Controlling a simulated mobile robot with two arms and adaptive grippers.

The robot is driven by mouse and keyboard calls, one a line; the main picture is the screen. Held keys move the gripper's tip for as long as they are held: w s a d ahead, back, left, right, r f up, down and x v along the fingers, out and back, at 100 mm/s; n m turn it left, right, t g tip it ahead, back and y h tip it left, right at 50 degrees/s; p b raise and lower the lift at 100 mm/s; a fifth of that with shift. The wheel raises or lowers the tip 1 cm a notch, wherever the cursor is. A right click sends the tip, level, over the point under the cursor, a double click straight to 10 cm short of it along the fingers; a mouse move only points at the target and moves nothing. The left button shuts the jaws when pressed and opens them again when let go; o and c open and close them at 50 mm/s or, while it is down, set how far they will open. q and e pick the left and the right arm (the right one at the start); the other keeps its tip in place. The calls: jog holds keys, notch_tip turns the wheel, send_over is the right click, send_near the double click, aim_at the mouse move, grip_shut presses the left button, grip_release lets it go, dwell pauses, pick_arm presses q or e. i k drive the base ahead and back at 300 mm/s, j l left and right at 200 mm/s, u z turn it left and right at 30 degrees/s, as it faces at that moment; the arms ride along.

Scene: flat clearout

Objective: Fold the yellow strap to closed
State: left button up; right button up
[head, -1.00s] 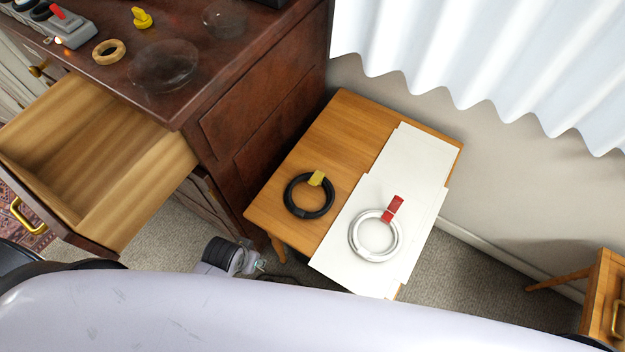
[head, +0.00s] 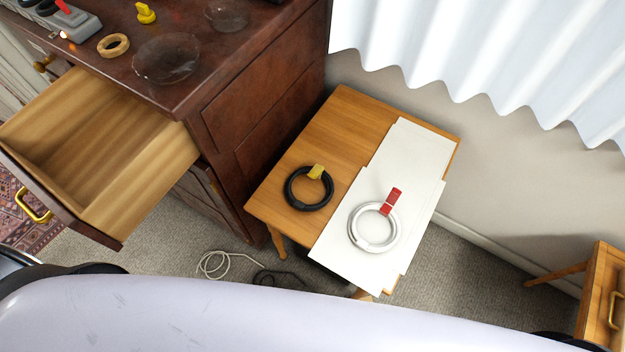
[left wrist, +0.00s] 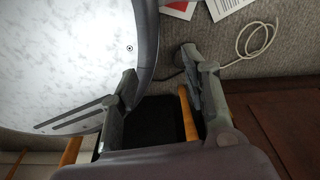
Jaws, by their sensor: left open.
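The yellow strap (head: 316,172) is a short tab on the upper right of a black cable coil (head: 290,194). The coil lies on the bare wood of a small side table (head: 340,120). I cannot tell at this size whether the strap is open or closed. My left gripper (left wrist: 158,76) shows only in the left wrist view. It is open, with nothing between its fingers, low above the carpet and apart from the strap. The strap and coil are not visible in that view. My right gripper is in neither view.
A white coil (head: 352,238) with a red strap (head: 391,201) lies on white sheets (head: 335,258) beside the black coil. A dark dresser (head: 265,90) with an open drawer (head: 100,150) stands to the left. A pale cable (head: 222,266) lies on the carpet.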

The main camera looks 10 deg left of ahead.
aim_at(315, 171)
jog(key=k+l, duration=0.15)
jog(key=k, duration=0.4)
jog(key=k+l+z, duration=0.1)
jog(key=k, duration=0.45)
